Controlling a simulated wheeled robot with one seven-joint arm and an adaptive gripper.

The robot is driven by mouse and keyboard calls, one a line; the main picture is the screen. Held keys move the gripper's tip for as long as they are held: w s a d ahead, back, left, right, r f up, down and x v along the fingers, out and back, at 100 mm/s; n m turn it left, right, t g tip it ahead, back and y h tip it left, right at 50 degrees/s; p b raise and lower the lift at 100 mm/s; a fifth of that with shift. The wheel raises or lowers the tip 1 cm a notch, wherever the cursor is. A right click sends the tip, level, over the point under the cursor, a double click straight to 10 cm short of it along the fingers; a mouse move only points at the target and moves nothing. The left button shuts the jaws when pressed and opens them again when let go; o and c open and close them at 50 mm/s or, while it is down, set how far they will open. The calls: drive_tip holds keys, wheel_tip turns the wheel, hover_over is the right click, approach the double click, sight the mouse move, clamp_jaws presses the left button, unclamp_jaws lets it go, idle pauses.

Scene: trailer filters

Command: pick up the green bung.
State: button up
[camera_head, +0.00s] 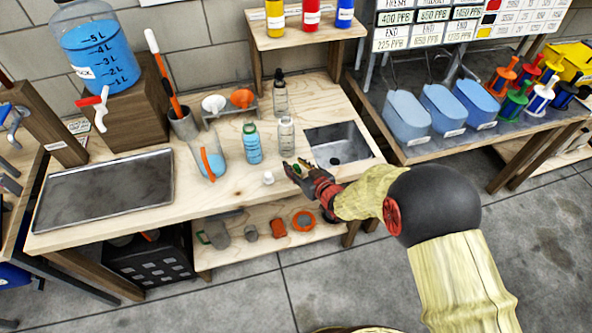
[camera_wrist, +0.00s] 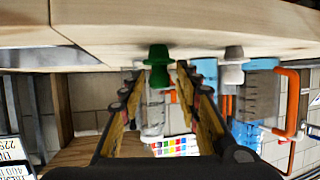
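The green bung (camera_wrist: 158,65) stands on the wooden bench near its front edge; the wrist view shows it upside down. My gripper (camera_wrist: 160,72) is open, with one finger on each side of the bung. Small gaps seem to show between the bung and the fingertips, though contact is hard to judge. In the head view my gripper (camera_head: 297,167) is low over the bench's front edge, just left of the sink, and mostly hides the bung.
A white bung (camera_head: 268,178) stands close by, left of my gripper; it also shows in the wrist view (camera_wrist: 232,66). Behind are a clear bottle (camera_head: 286,134), a blue-filled bottle (camera_head: 252,144) and a jug (camera_head: 209,158). The sink (camera_head: 338,146) is to the right.

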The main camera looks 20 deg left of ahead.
drive_tip(key=c, duration=0.6)
drive_tip(key=shift+f, duration=0.1)
drive_tip(key=shift+c, duration=0.5)
